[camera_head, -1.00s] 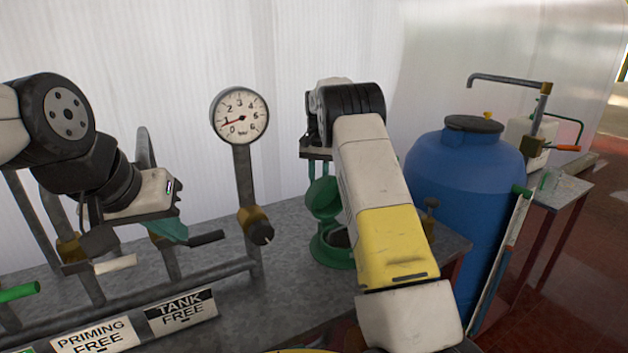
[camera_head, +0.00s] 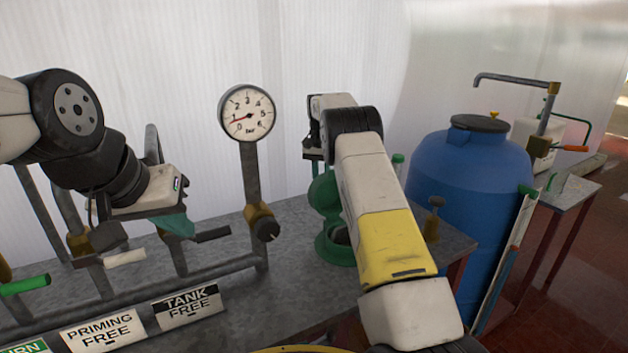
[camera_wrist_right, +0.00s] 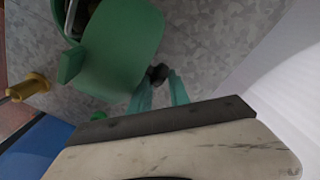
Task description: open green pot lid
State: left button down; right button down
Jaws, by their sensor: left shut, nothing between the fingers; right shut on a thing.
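The green pot (camera_head: 336,249) stands on the grey bench, partly hidden behind my right arm. Its green lid (camera_head: 324,192) is raised, standing up above the pot's rim. In the right wrist view the lid (camera_wrist_right: 122,42) fills the upper left, with part of the dark pot opening at the top edge. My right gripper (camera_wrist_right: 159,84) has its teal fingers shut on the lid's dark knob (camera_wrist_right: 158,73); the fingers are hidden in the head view. My left gripper (camera_head: 178,226) is shut and empty at the left, apart from the pot, near the pipes and valve handles.
A pressure gauge (camera_head: 247,112) stands on a pipe between my left gripper and the pot. Valve handles (camera_head: 125,258) and signs (camera_head: 187,306) line the bench front. A blue barrel (camera_head: 470,175) stands right of the bench. A pale wall is close behind.

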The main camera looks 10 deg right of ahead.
jog(key=shift+w+a+f+y, duration=0.15)
jog(key=shift+a+f, duration=0.25)
jog(key=shift+a, duration=0.15)
jog(key=shift+w+a+f+y, duration=0.15)
jog(key=shift+a+f, duration=0.2)
jog(key=shift+a, duration=0.15)
jog(key=c, duration=1.1)
grip_release()
jog(key=shift+a+f, duration=0.1)
jog(key=shift+a, duration=0.05)
jog(key=shift+o, duration=0.2)
jog(key=shift+w+d+f, duration=0.1)
jog(key=shift+d, duration=0.25)
notch_tip(320, 180, up, 8)
jog(key=shift+d, duration=0.15)
jog(key=shift+w, duration=0.15)
